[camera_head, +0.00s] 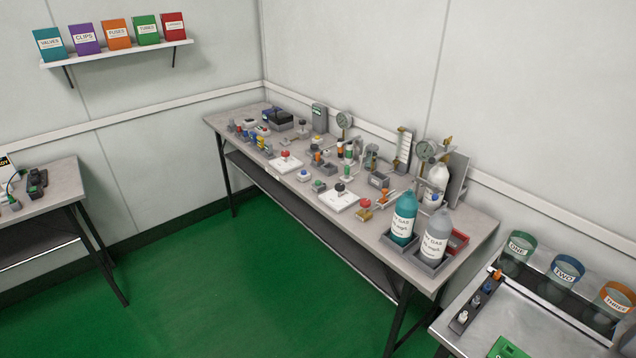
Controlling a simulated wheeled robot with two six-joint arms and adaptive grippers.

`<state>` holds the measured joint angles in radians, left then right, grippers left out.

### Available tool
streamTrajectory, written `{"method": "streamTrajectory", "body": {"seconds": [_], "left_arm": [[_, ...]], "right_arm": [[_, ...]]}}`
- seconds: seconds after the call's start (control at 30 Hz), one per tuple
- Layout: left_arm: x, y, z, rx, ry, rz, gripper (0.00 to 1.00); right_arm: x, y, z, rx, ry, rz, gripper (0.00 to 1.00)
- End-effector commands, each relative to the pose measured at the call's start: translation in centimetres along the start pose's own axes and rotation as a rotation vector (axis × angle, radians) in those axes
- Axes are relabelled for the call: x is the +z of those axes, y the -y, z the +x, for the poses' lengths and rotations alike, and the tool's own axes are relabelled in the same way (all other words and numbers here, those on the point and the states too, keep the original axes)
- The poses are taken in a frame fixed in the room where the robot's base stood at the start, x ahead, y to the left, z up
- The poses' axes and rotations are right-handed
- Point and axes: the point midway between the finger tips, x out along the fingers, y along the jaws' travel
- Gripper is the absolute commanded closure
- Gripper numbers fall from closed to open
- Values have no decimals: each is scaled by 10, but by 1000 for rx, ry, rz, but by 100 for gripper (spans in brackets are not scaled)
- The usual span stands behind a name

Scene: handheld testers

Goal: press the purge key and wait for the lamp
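Neither of my grippers is in view. The long grey workbench (390,257) against the back wall carries many small devices. A white plate with a red knob (286,155) lies near its front edge. A second white plate with a black knob (340,187) lies further right. A small block with a blue top (303,174) sits between them. At this size I cannot read a purge label on anything, so I cannot tell which part is the purge key. I cannot pick out the lamp or tell whether one is lit.
Gauges (425,151) stand behind. A side table (55,187) is at left, and labelled bins (519,248) are at lower right. The green floor (240,290) is clear.

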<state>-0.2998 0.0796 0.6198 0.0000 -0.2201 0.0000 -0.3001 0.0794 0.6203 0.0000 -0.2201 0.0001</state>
Motion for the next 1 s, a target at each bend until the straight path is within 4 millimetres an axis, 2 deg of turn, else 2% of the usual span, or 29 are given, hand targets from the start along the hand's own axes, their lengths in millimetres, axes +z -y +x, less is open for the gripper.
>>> {"method": "streamTrajectory", "body": {"seconds": [0.03, 0.1, 1.0], "left_arm": [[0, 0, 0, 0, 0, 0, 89], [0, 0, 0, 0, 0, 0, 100], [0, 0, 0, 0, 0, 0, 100]], "right_arm": [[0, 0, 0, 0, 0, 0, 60], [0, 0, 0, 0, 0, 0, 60], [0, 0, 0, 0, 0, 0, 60]]}}
